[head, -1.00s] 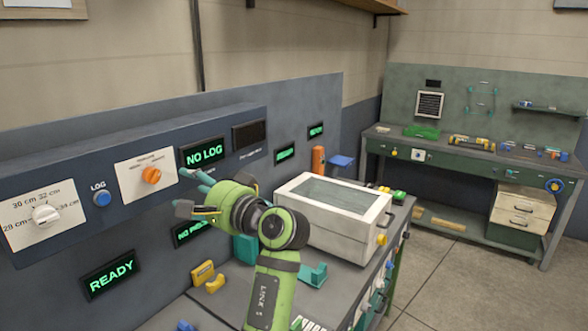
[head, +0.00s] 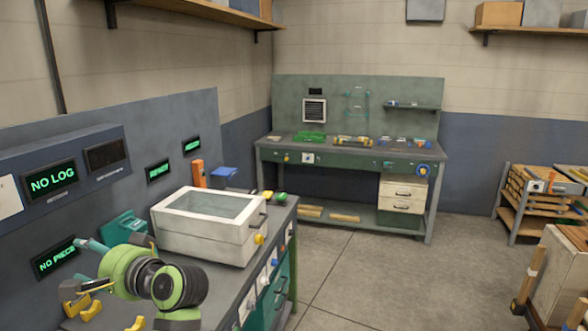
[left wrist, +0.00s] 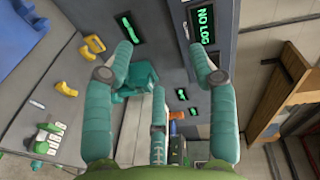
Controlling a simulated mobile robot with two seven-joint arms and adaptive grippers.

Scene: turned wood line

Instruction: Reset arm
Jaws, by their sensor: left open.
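My left arm comes in at the lower left of the head view. Its left gripper (head: 84,268) is open, with teal fingers pointing left toward the grey panel. In the left wrist view the fingers of the left gripper (left wrist: 160,52) are spread with nothing held between them. The lit "NO LOG" display (head: 53,180) is above the gripper on the panel, and also shows in the left wrist view (left wrist: 204,24). A "NO PIECE" display (head: 54,258) is just behind the fingers. My right gripper is not in view.
A white box with a clear lid (head: 208,247) stands on the near bench right of my gripper. A teal fixture (head: 122,226) stands behind it, and yellow pieces lie near the gripper. A green workbench (head: 350,157) stands at the back. The floor (head: 400,275) between is clear.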

